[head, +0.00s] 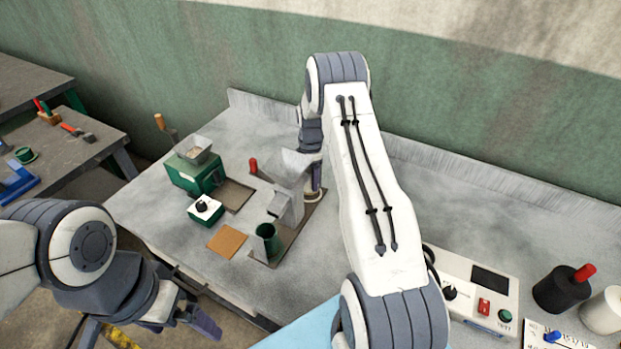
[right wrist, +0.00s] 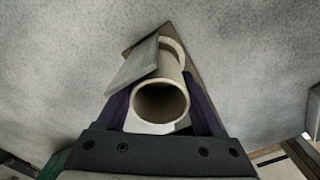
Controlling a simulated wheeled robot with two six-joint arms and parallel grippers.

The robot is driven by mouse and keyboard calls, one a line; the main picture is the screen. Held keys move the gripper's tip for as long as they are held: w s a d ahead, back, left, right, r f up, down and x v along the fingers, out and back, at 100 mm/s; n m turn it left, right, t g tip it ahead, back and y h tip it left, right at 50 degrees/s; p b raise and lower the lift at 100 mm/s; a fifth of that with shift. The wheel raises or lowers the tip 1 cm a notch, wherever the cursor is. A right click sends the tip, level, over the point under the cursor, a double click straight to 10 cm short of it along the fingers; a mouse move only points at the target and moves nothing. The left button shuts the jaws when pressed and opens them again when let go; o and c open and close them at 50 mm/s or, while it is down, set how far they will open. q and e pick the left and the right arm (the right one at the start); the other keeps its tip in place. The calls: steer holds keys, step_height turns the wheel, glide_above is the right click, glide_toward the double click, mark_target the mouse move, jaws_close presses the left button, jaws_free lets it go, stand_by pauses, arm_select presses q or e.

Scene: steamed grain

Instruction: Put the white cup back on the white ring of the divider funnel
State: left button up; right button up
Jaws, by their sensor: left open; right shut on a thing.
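The white cup (right wrist: 160,120) is between the two dark fingers of my right gripper (right wrist: 160,105), which is shut on it. In the right wrist view I look into its round open mouth. Just beyond it are a slanted grey plate of the divider funnel (right wrist: 133,65) and a pale curved rim (right wrist: 174,48), partly hidden. I cannot tell whether the cup touches that rim. In the head view the divider funnel (head: 288,205) stands left of my right arm, with a green cup (head: 267,240) at its front. My left gripper (head: 190,322) is open and empty at the lower left.
A brown square (head: 227,242) lies in front.

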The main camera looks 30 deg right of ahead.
steer(key=shift+f, duration=0.75)
arm_select(q)
steer(key=shift+r, duration=0.3)
arm_select(e)
steer(key=shift+f, duration=0.1)
steer(key=shift+f, duration=0.15)
steer(key=o, duration=1.4)
steer(key=shift+c, duration=0.2)
arm_select(q)
steer(key=shift+f, duration=0.1)
